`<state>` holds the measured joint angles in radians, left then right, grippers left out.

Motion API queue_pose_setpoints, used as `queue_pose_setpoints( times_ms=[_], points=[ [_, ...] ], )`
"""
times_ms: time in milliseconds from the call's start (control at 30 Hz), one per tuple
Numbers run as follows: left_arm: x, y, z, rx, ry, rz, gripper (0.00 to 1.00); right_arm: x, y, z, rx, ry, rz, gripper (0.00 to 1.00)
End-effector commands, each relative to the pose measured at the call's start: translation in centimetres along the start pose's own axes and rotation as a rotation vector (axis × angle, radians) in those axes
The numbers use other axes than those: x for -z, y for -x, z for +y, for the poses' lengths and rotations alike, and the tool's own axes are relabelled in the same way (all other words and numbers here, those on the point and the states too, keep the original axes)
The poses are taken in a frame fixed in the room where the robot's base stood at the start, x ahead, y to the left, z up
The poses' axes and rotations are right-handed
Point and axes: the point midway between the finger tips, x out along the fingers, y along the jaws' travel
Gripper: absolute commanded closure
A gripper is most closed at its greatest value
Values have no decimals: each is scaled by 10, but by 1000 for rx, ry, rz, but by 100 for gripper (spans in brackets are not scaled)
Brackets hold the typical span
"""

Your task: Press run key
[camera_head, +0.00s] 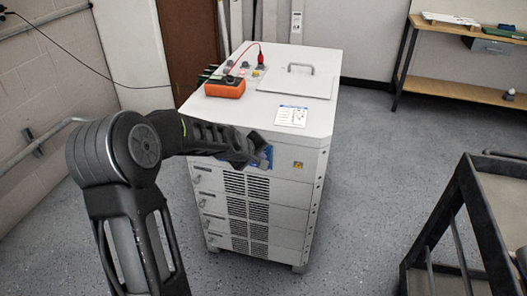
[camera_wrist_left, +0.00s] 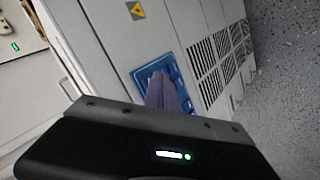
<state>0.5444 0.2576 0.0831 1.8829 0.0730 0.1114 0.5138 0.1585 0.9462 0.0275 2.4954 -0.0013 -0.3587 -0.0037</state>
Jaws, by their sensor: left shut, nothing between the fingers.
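A blue panel (camera_head: 268,159) sits on the upper front of the white cabinet (camera_head: 312,141), partly hidden behind my left gripper (camera_head: 256,149). The panel (camera_wrist_left: 179,75) also shows in the left wrist view, tilted, with small lighter key-like patches along its edge. My left gripper's fingers (camera_wrist_left: 160,78) are shut and empty, and they overlap the panel's middle there. I cannot tell whether the tips touch it. The run key cannot be told apart from the other keys; the fingers hide part of the panel. My right gripper is not in view.
An orange meter (camera_head: 225,88) with red and black leads stands on the cabinet top, near a white printed sheet (camera_head: 292,116) and a lid with a handle (camera_head: 300,67). A yellow warning label (camera_head: 298,165) is right of the panel. A dark cart (camera_head: 480,215) stands at right.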

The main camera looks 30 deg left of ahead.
Motion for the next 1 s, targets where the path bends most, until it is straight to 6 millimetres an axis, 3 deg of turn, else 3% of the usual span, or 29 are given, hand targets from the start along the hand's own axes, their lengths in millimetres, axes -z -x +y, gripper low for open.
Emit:
queue_pose_setpoints(
  times_ms=[1000],
  points=[
    [4,-5,4,-1,-1,0,100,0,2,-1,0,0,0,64]
  ],
)
